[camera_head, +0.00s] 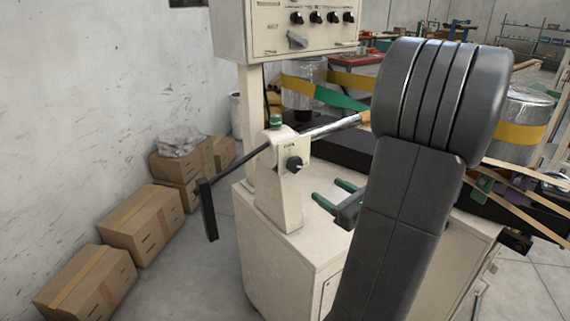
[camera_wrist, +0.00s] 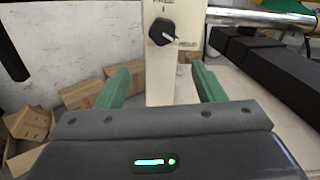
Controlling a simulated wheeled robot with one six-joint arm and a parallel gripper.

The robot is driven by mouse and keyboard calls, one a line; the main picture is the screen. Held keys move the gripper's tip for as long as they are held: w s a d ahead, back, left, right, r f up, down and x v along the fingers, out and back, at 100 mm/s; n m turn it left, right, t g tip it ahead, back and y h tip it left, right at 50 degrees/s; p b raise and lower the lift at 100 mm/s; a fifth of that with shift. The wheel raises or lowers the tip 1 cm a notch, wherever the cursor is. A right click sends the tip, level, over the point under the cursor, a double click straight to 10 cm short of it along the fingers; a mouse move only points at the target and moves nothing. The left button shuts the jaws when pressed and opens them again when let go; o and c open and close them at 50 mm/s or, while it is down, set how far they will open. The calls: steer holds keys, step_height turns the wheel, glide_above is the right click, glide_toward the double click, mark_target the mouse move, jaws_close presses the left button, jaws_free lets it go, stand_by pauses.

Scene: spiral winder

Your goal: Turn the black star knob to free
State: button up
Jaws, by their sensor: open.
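The black star knob (camera_head: 294,164) sits on the front of a cream upright post on the winder. It also shows in the wrist view (camera_wrist: 162,32), at top centre. A label reading FREE, cut off by the picture's top edge, is above it with a small tick. A pale line on the knob seems to slant toward the lower right, not at the tick. My gripper (camera_head: 330,193) is open and empty, in front of and to the right of the post in the head view. In the wrist view my green fingers (camera_wrist: 160,86) are apart, below the knob and not touching it.
A black crank handle (camera_head: 209,208) juts left from the post. A steel roller (camera_head: 328,127) runs right from it. A control box (camera_head: 288,28) hangs above. Cardboard boxes (camera_head: 142,218) line the left wall. Black bars (camera_wrist: 270,72) lie right in the wrist view.

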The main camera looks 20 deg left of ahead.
mark_target(297, 166)
steer(key=x, duration=0.4)
steer(key=p+x, duration=0.1)
steer(key=x, duration=0.4)
steer(key=r+p+x, duration=0.1)
steer(key=x, duration=0.4)
steer(key=shift+w+d+r, duration=0.1)
steer(key=shift+w, duration=0.05)
steer(key=c, duration=1)
